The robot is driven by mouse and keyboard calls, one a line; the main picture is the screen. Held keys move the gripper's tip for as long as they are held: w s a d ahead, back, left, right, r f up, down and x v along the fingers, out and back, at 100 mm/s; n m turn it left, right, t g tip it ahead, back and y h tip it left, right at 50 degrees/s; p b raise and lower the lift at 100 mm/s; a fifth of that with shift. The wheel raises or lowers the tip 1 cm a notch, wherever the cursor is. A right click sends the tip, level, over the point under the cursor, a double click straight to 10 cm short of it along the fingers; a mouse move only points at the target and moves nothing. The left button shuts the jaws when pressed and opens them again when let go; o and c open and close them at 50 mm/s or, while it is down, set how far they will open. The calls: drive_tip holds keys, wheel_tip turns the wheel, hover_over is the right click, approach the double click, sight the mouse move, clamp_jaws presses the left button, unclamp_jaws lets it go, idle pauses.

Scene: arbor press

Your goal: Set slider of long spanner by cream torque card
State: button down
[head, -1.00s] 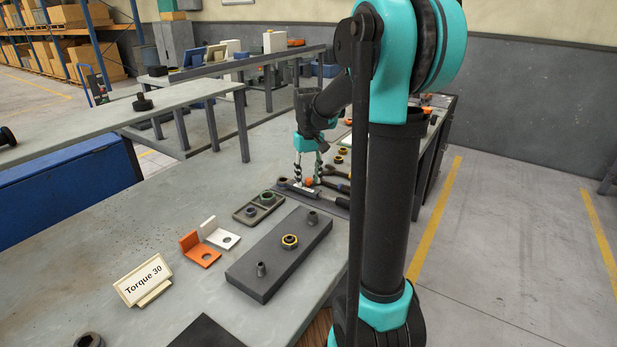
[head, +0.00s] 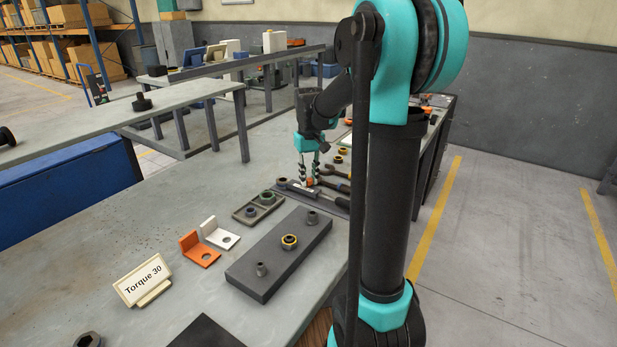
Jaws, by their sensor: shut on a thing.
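My gripper (head: 309,178) points down over the spanner, shut on this orange piece. The fingers partly cover it, and the scale marks are too small to read.
Other spanners (head: 334,174) lie just behind. A tray with nuts (head: 258,206), a dark block with posts (head: 278,258), and orange (head: 199,249) and white (head: 220,233) brackets stand nearer.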

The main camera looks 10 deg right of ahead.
sight(309, 179)
drive_tip(key=c, duration=1.4)
unclamp_jaws()
drive_tip(key=shift+o, duration=0.2)
wheel_tip(309, 179, up, 12)
